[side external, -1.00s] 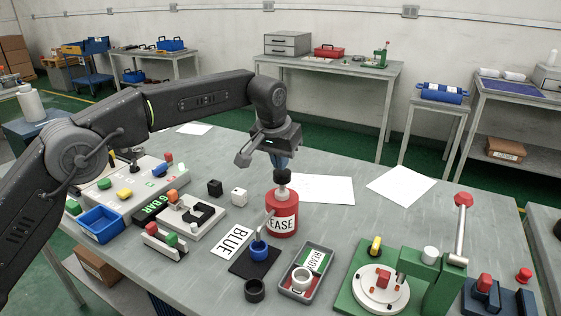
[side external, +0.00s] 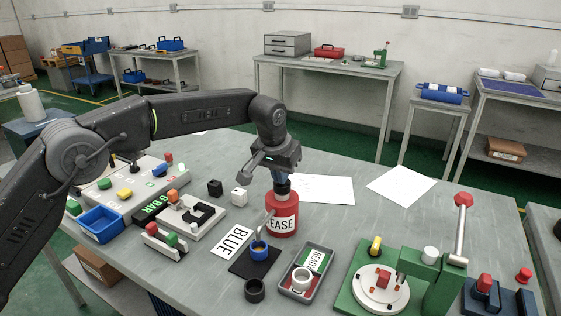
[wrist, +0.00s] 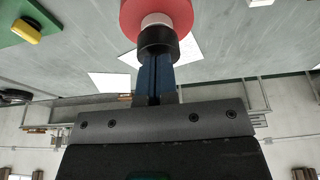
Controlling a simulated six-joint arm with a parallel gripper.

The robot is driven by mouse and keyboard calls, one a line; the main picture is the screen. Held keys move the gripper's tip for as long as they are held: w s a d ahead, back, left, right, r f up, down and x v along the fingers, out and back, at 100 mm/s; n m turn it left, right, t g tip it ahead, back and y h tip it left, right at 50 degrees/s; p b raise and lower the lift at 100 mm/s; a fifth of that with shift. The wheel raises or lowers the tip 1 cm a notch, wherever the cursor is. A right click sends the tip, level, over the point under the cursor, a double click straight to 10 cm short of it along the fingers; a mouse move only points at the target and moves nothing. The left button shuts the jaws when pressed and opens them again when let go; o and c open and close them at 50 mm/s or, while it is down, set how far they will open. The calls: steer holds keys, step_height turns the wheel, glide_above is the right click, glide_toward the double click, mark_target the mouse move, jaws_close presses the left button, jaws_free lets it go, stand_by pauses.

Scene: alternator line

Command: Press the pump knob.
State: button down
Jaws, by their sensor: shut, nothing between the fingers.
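The red grease pump can (side external: 281,216), with a white label reading "EASE", stands upright on the grey table. Its black pump knob (side external: 282,188) sits on top, and a thin spout reaches down to the left. My gripper (side external: 282,180) is above it, shut and pointing down, with its fingertips at the knob and seemingly touching it. In the wrist view, the shut blue fingers (wrist: 156,64) meet the black knob (wrist: 157,42), with a white collar and the red can (wrist: 155,14) beyond. A blue ring (side external: 259,251) sits below the spout on a black mat (side external: 243,269).
A grey tray (side external: 286,284) with a white ring is in front of the can. A black ring (side external: 254,291) lies by the mat. A green press (side external: 425,280) stands right; a switch panel (side external: 130,190) and blue bin (side external: 101,224) stand left. Paper sheets lie behind.

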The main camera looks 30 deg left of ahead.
steer(key=shift+f, duration=0.25)
steer(key=w+v, duration=0.1)
steer(key=v, duration=1.3)
steer(key=shift+r, duration=0.35)
steer(key=shift+w, duration=0.1)
stand_by(0.6)
steer(key=s+a+r+t, duration=0.1)
steer(key=s+a+r, duration=0.3)
steer(key=s, duration=0.5)
steer(key=s+a+r, duration=0.2)
steer(key=s+a, duration=0.4)
steer(key=s, duration=0.3)
steer(key=s+a+f, duration=0.2)
steer(key=s+f, duration=0.4)
steer(key=s, duration=0.3)
steer(key=s+a+f+t, duration=0.1)
steer(key=s+a+f, duration=0.1)
steer(key=s+f, duration=0.4)
steer(key=s, duration=0.3)
steer(key=shift+s+a+f, duration=0.15)
steer(key=shift+a+f, duration=0.1)
